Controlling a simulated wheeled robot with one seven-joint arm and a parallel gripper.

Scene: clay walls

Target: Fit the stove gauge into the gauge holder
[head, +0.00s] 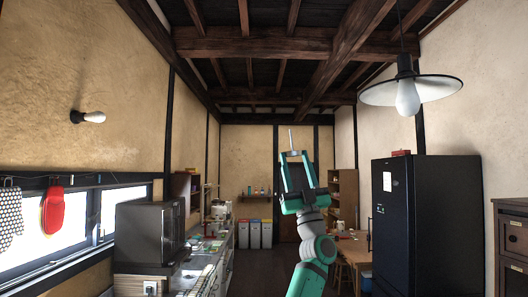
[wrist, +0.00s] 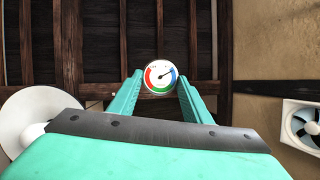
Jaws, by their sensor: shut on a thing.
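The stove gauge (wrist: 160,77) is a round white dial with red, green and blue bands and a dark needle. It sits between the fingertips of my gripper (wrist: 160,92) in the wrist view. In the head view my gripper (head: 292,155) points up in mid-room, and the gauge shows as a thin pale upright piece (head: 291,139) at its tips. The gripper is shut on the gauge. I cannot make out the gauge holder in either view.
A black fridge (head: 423,225) stands at the right, with a hanging lamp (head: 408,92) above. A counter (head: 205,262) with an oven (head: 149,236) runs along the left. Wooden beams (head: 255,46) cross overhead. A wall fan (wrist: 303,125) shows at the right of the wrist view.

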